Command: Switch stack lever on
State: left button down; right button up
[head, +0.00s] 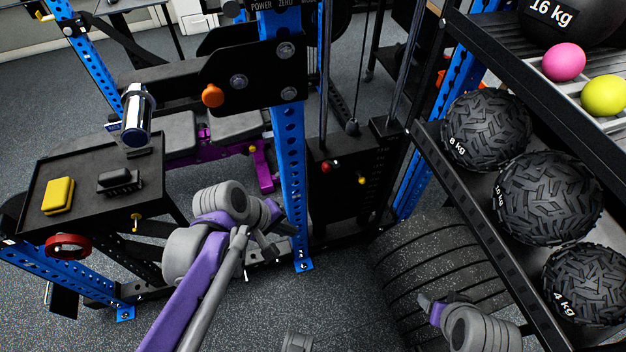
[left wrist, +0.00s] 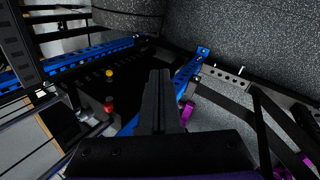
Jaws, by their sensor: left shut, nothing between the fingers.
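The black weight-stack housing (head: 345,205) stands behind the blue upright in the head view. A small red-ended part (head: 326,166) and a yellow knob (head: 362,180) sit on it; which is the lever, and its setting, I cannot tell. In the left wrist view, the red part (left wrist: 108,104) and yellow knob (left wrist: 109,73) show left of my fingers. My left gripper (left wrist: 160,76) is shut and empty, apart from both. In the head view its fingers are mostly hidden by my arm and lie left of the stack. My right gripper is not in view; part of that arm shows at lower right.
A blue perforated upright (head: 291,160) stands between my left arm and the stack. A rack (head: 470,215) with medicine balls closes the right side. A black tray (head: 85,205) holding a yellow block (head: 58,196) is at left. A purple-framed bench (head: 262,165) stands behind.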

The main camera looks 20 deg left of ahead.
pick_arm(q)
jog(key=w+a+f+n+t+h+b, duration=0.4)
jog(key=w+a+n+h+b, duration=0.3)
jog(key=w+a+n, duration=0.4)
jog(key=n+t, duration=0.1)
jog(key=n, duration=0.4)
jog(key=shift+w+a+b, duration=0.25)
jog(key=shift+b, duration=0.15)
jog(key=shift+d, duration=0.1)
jog(key=r+b+x, duration=0.1)
jog(key=r+x, duration=0.1)
jog(key=x, duration=1)
jog(key=shift+w+d+r, duration=0.25)
jog(key=shift+w+d, duration=0.35)
jog(key=shift+r, duration=0.1)
jog(key=shift+w+d+r+y+p, duration=0.15)
jog(key=shift+r+y+p, duration=0.15)
jog(key=shift+p, duration=0.25)
